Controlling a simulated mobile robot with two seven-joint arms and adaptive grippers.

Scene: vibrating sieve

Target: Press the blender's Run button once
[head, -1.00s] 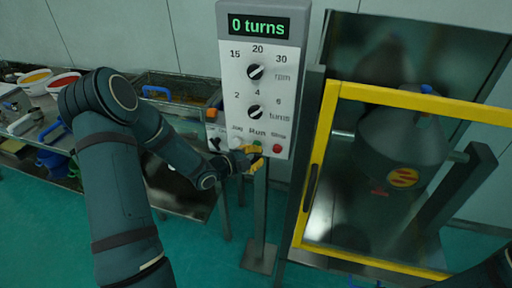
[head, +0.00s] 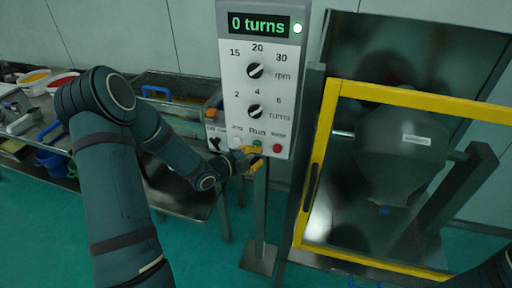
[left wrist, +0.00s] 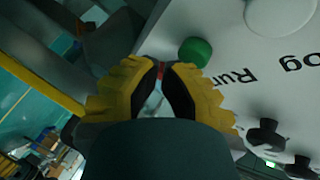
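The grey control panel (head: 285,95) stands upright on a post, its display reading "0 turns" with a bright lamp lit beside it. The green Run button (head: 257,143) is in its bottom row, and also shows in the left wrist view (left wrist: 195,52). My left gripper (head: 261,155) is just in front of that row, at the Run button. In the left wrist view its yellow fingers lean together at the tips (left wrist: 161,68), beside the green button, holding nothing visible. Whether they touch the button is unclear. My right gripper is not in view.
A red Stop button (head: 277,148) is close right of the fingers and a white Jog button (head: 236,143) close left. A yellow-framed guard (head: 320,165) stands before the grey blender drum (head: 385,150). A bench with bowls (head: 62,82) is at left.

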